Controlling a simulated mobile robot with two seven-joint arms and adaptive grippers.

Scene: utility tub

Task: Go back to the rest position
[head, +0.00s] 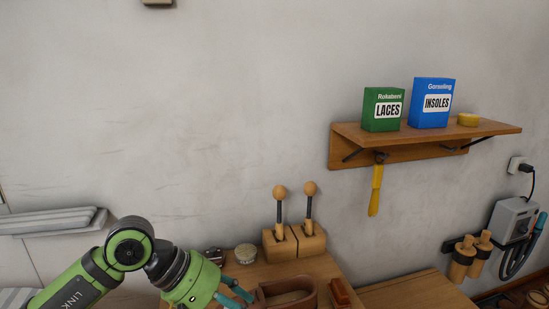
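My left arm, green and black, comes in from the lower left. Its gripper (238,297) is at the bottom edge, with two teal fingers spread apart and nothing seen between them. The fingers are left of a brown leather-like loop-shaped piece (313,298) on the wooden bench; whether they touch it I cannot tell. The lower finger is partly cut off by the picture edge. My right gripper is not in view.
A wooden block holder (281,248) with two round-knobbed tools and a small round tin (246,253) stand at the bench's back. A wall shelf (362,133) carries a green box (382,122), a blue box (429,119) and a yellow tin (468,119). A yellow shoehorn-like tool (375,192) hangs below.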

